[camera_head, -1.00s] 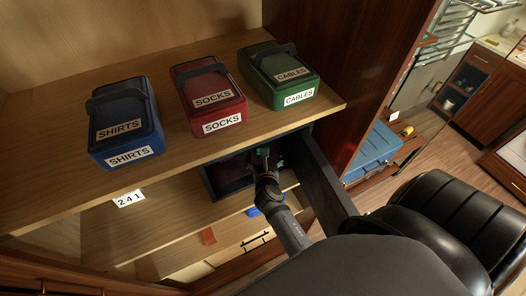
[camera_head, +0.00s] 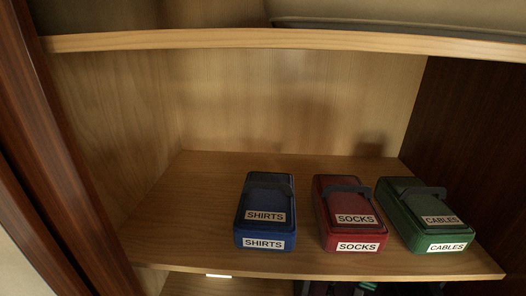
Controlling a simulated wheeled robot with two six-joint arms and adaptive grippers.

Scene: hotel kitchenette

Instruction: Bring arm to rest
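Neither of my grippers can be made out in the head view now, and no arm shows. Three lidded boxes with dark handles stand side by side on the wooden shelf (camera_head: 190,215). The blue box (camera_head: 264,225) is labelled SHIRTS, the red box (camera_head: 347,226) SOCKS and the green box (camera_head: 414,214) CABLES. Below the shelf, at the bottom edge, a dark cut-off shape (camera_head: 345,289) shows, too little of it to identify.
An upper shelf (camera_head: 230,40) crosses the top, with a large pale object on it. Dark red-brown wood (camera_head: 62,165) borders the left, and a dark side panel (camera_head: 465,140) the right. The shelf left of the blue box is clear.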

